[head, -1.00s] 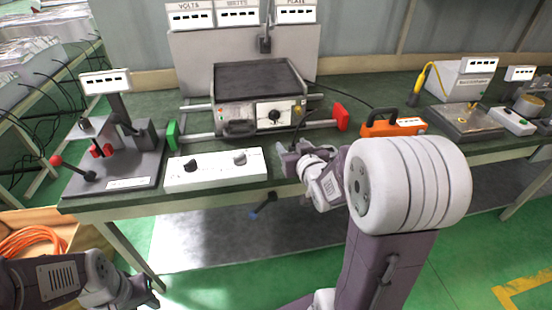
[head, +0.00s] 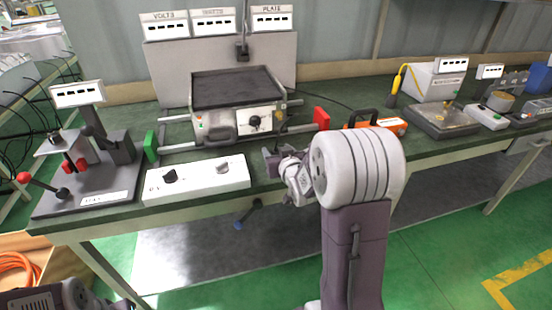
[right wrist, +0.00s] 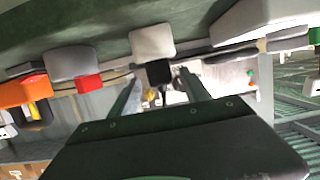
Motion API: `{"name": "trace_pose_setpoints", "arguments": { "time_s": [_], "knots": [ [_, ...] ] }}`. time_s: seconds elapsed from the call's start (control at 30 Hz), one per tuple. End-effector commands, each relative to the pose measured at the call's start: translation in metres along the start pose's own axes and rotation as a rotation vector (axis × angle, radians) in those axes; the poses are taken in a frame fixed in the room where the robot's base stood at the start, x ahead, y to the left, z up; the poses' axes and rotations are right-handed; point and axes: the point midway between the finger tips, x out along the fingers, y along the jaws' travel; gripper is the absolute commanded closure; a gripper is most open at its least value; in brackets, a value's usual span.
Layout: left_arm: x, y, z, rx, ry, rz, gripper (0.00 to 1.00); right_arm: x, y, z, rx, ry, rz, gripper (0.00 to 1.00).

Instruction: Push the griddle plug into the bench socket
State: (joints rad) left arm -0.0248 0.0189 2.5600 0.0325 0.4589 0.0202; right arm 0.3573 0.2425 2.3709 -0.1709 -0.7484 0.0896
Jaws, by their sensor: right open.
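The griddle (head: 235,92), a dark flat plate over a pale front panel with a knob, stands on the bench between a green clamp pad (head: 150,146) and a red one (head: 321,118). My right gripper (head: 276,155) is at the bench's front edge, right of the white two-knob box. In the right wrist view its two fingers (right wrist: 160,92) are apart, with a black block (right wrist: 158,72) and a grey block (right wrist: 152,40) beyond the gap. I cannot tell whether either is the plug or socket. My left arm is cut off at the lower left; its jaws are unclear.
The white two-knob box (head: 197,178) sits at the bench front. A lever fixture (head: 85,185) stands left. An orange tool (head: 385,125) lies right of the red pad. A dark cable (head: 325,98) runs behind. Green floor (head: 430,240) is free at right.

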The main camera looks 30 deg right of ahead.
Motion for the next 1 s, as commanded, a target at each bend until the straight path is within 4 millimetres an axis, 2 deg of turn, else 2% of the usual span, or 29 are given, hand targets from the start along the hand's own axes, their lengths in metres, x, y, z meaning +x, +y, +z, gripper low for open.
{"name": "trace_pose_setpoints", "arguments": {
  "time_s": [0.1, 0.2, 0.43, 0.47, 0.63, 0.67, 0.9, 1.0],
  "knots": [
    [0.004, 0.000, 0.001, 0.000, 0.000, 0.000, 0.64, 0.023, -0.003, 0.001, 0.000, -0.001, -0.001, 0.45],
    [0.005, 0.000, 0.001, 0.000, 0.000, 0.000, 0.64, 0.034, -0.003, 0.001, 0.000, -0.002, 0.000, 0.45],
    [0.004, 0.000, 0.000, 0.000, 0.000, 0.000, 0.64, 0.036, -0.003, 0.000, 0.000, -0.001, 0.000, 0.45],
    [0.004, 0.000, 0.000, 0.000, 0.000, 0.000, 0.64, 0.036, -0.003, 0.000, 0.000, -0.001, 0.000, 0.50],
    [0.004, 0.000, 0.000, 0.000, 0.000, 0.000, 0.64, 0.035, -0.003, 0.000, 0.000, -0.001, 0.000, 0.97],
    [0.004, 0.000, 0.000, 0.000, 0.000, 0.000, 0.64, 0.035, -0.003, 0.000, 0.000, -0.001, 0.000, 1.00],
    [0.004, 0.000, 0.000, 0.000, 0.000, 0.000, 0.64, 0.035, -0.003, -0.001, 0.000, -0.001, 0.000, 1.00],
    [0.001, 0.000, 0.000, 0.000, 0.000, 0.000, 0.64, 0.033, -0.003, -0.007, 0.000, 0.002, 0.000, 1.00]
  ]
}}
